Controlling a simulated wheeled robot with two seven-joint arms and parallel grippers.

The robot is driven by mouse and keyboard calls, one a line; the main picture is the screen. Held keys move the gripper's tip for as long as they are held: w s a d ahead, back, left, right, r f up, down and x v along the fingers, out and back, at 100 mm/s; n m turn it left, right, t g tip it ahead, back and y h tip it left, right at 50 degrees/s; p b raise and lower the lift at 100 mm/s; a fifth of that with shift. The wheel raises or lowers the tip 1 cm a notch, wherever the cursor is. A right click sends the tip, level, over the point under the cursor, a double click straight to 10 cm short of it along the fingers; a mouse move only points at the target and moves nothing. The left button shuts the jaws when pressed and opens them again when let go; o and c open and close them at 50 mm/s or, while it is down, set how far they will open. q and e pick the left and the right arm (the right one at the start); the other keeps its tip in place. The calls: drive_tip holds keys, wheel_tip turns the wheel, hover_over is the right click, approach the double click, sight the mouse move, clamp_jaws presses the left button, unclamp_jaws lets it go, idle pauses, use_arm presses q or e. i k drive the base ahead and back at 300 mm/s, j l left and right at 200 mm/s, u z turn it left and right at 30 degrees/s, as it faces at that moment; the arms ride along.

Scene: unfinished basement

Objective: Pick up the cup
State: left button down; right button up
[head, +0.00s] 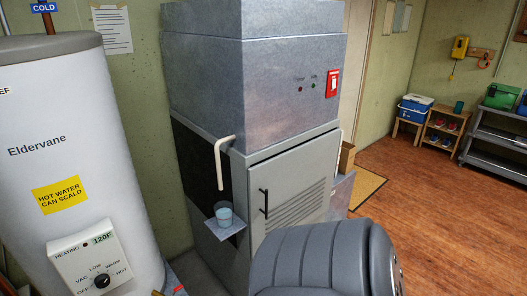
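A small light-blue cup (223,209) stands upright on a small grey shelf (238,227) that sticks out from the side of the grey metal furnace cabinet (290,170). A cream bent pipe (218,165) comes out of the cabinet and ends above the cup, apart from it. The cup's rim is open to view, and its contents are too small to tell for sure. Neither of my grippers is in view, and nothing touches the cup except the shelf.
A white water heater (80,150) stands close on the left. A dark grey ribbed rounded shape (320,260) fills the bottom centre; I cannot tell what it is. A teal cup-like thing (458,106) stands on a wooden shelf unit (440,132) far right. Wooden floor (450,220) is clear at right.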

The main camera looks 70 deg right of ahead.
sight(223, 210)
drive_tip(key=z, duration=1.8)
drive_tip(key=j+z, duration=0.1)
drive_tip(key=j, duration=0.15)
